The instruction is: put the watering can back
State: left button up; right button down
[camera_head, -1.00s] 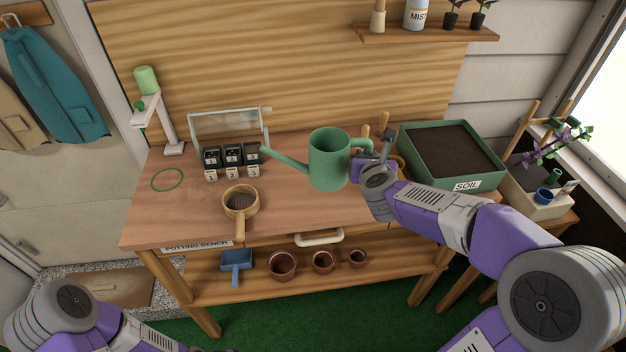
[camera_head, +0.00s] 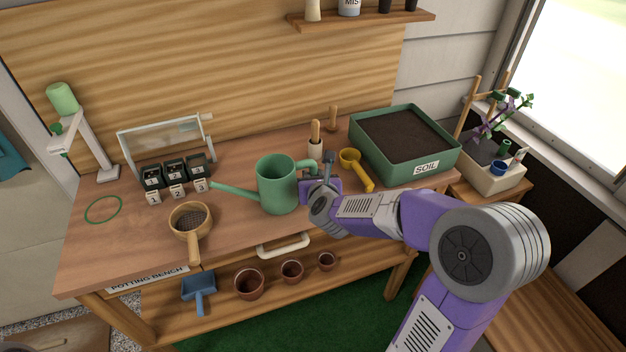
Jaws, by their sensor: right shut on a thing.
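The green watering can (camera_head: 277,185) is upright over the middle of the potting bench (camera_head: 240,232), its spout pointing left toward the numbered seedling pots. My right gripper (camera_head: 312,180) is shut on its handle, on the can's right side. I cannot tell whether the can's base touches the bench top. A thin green ring (camera_head: 103,209) lies flat and empty at the bench's left end. My left gripper is not in view.
Numbered seedling pots (camera_head: 173,173) and a round sieve (camera_head: 190,218) stand between ring and can. A lamp-like stand (camera_head: 95,150) is behind the ring. A yellow scoop (camera_head: 356,168) and a soil tray (camera_head: 440,157) are to the right. The bench's front left is clear.

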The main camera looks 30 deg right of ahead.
jog(key=shift+r, duration=0.1)
jog(key=c, duration=0.9)
grip_release()
